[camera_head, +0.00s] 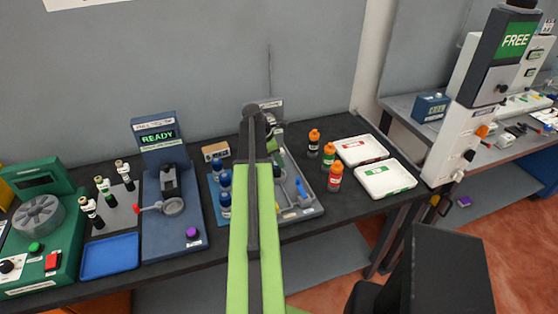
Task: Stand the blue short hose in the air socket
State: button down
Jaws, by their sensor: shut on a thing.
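My arm reaches up the middle of the view, over a grey-blue build tray (313,211) on the dark bench. My gripper is hidden behind the arm, so I cannot see its jaws or what they hold. Small blue pieces (303,188) show in the right part of the tray, close to the arm. They are too small to tell whether one is the short hose. A grey fixture with a white label (270,103) stands at the tray's back, partly covered by my arm. I cannot make out the air socket.
Blue-capped bottles (225,198) stand at the tray's left side. Orange-capped bottles (334,178) and two white trays (385,179) are to the right. A blue READY station (175,228), a blue tray (109,257) and a green machine (39,240) are left.

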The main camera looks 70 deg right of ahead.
jog(key=shift+f+b, duration=0.6)
jog(key=shift+f, duration=0.05)
jog(key=c, duration=1.5)
grip_release()
jog(key=shift+o, duration=0.2)
jog(key=p+v, duration=1)
jog(key=v, duration=0.1)
